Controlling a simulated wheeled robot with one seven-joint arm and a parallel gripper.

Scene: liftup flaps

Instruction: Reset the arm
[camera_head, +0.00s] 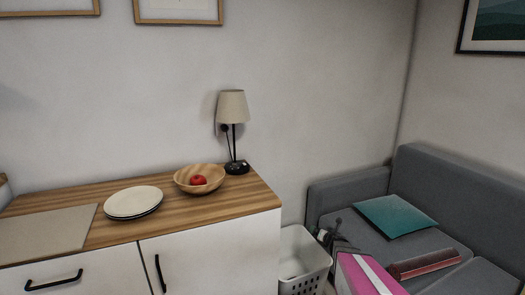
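The visible drawer and door fronts look closed. No liftup flap can be made out.
On the cabinet top are a beige board (45,232), stacked plates (134,201), a wooden bowl (186,178) with a red fruit (198,180), and a lamp (233,107). Right are a white basket (302,262), a pink-and-white object (362,274) and a grey sofa (465,200) with a teal cushion (396,216).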

